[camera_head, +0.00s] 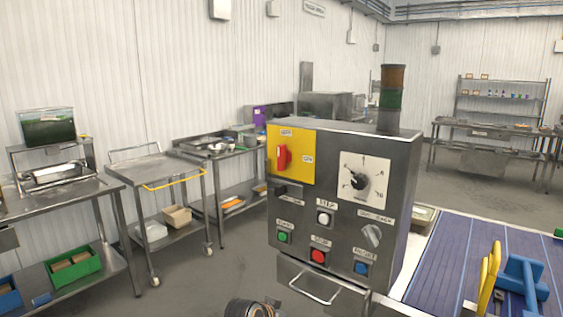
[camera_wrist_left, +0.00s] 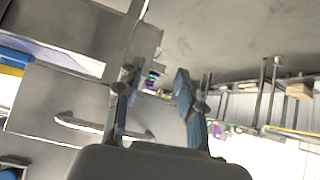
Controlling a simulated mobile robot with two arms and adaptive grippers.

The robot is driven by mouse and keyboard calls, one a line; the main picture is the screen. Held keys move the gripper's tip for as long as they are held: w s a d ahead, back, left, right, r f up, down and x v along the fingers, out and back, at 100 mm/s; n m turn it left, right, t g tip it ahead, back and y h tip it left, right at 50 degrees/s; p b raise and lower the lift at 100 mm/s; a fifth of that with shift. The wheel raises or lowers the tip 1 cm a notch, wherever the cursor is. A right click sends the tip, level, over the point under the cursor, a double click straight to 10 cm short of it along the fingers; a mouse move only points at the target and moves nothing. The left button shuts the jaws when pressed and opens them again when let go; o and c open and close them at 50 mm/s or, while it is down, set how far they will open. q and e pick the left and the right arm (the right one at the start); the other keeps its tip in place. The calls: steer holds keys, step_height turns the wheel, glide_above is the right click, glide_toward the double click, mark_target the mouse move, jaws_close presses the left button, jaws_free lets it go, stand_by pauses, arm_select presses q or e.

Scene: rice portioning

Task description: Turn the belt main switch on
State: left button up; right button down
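The control box (camera_head: 338,216) stands in the middle of the head view. The main switch, a red rotary handle (camera_head: 283,157), sits on a yellow plate (camera_head: 297,150) at its upper left. The handle stands roughly upright, pointing to the upper label, which seems to read OFF; another label to its right seems to read ON. My left gripper (camera_wrist_left: 153,95) is open and empty in the left wrist view, near a metal bar handle (camera_wrist_left: 90,128). The red switch is not seen there. In the head view the left gripper's fingers are not visible.
The panel also has a black dial (camera_head: 359,182), a grey knob (camera_head: 372,236), a green button (camera_head: 282,237), a red button (camera_head: 318,257) and a blue button (camera_head: 361,268). A bar handle (camera_head: 314,290) sits below. The blue belt (camera_head: 440,262) is on the right, a cart (camera_head: 155,170) on the left.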

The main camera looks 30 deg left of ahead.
arm_select(q)
steer(key=a+r+t, duration=0.2)
steer(key=r, duration=0.8)
steer(key=a+r+t, duration=0.1)
steer(key=a+r, duration=0.1)
steer(key=r, duration=0.7)
steer(key=m+t, duration=0.1)
steer(key=t, duration=0.5)
glide_toward(278, 156)
steer(key=shift+h, duration=0.4)
steer(key=w+p, duration=0.1)
steer(key=w, duration=0.1)
steer(key=w+p, duration=0.1)
steer(key=w, duration=0.2)
steer(key=w+p, duration=0.2)
steer(key=w, duration=0.1)
steer(key=shift+w+d+r, duration=0.15)
steer(key=shift+r, duration=0.2)
steer(key=shift+w+f, duration=0.15)
steer(key=shift+w, duration=0.4)
jaws_close()
